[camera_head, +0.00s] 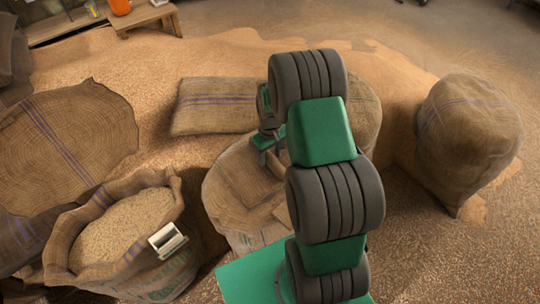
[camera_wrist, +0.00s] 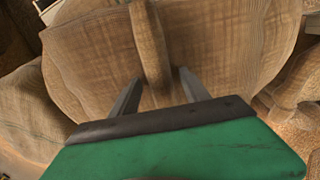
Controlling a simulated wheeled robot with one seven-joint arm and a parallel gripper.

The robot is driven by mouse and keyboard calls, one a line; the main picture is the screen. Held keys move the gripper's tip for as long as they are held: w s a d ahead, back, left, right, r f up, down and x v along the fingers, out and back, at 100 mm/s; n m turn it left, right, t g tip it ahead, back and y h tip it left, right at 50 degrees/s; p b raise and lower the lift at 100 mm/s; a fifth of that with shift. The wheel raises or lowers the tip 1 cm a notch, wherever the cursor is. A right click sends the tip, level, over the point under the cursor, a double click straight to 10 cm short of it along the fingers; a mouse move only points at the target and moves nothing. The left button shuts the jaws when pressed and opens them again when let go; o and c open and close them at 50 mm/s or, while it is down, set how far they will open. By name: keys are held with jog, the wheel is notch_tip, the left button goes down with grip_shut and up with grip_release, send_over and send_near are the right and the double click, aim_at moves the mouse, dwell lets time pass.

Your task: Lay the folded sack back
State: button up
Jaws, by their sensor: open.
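My gripper (camera_head: 266,146) reaches down over a squat burlap sack (camera_head: 235,185) in the middle of the head view. In the wrist view, my gripper's two fingers (camera_wrist: 158,88) are apart. A narrow, raised strip of burlap (camera_wrist: 150,45) stands between and just beyond them, in front of a broad burlap surface (camera_wrist: 215,45). I cannot tell whether the fingers touch the strip. It may be part of the folded sack, but I cannot tell which cloth that is. My arm hides part of the middle sack.
A striped sack (camera_head: 210,105) lies behind my gripper. Another sack (camera_head: 65,145) leans at left; a full one (camera_head: 468,140) stands at right. Loose grain (camera_head: 440,255) covers the floor.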

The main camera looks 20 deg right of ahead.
notch_tip(320, 180, up, 12)
jog(key=b, duration=0.1)
notch_tip(320, 180, up, 6)
send_over(270, 156)
jog(key=s+a, duration=0.2)
jog(key=a, duration=0.1)
jog(key=s+a+r+m+t, duration=0.1)
jog(key=s+a+r, duration=0.2)
jog(key=s, duration=0.3)
jog(key=s+a+r+m+t, duration=0.1)
jog(key=s+a+r+t, duration=0.1)
jog(key=s, duration=0.5)
jog(key=a+r, duration=0.1)
jog(key=a, duration=0.1)
jog(key=shift+s+a+r, duration=0.2)
jog(key=shift+a+r, duration=0.05)
jog(key=shift+a, duration=0.05)
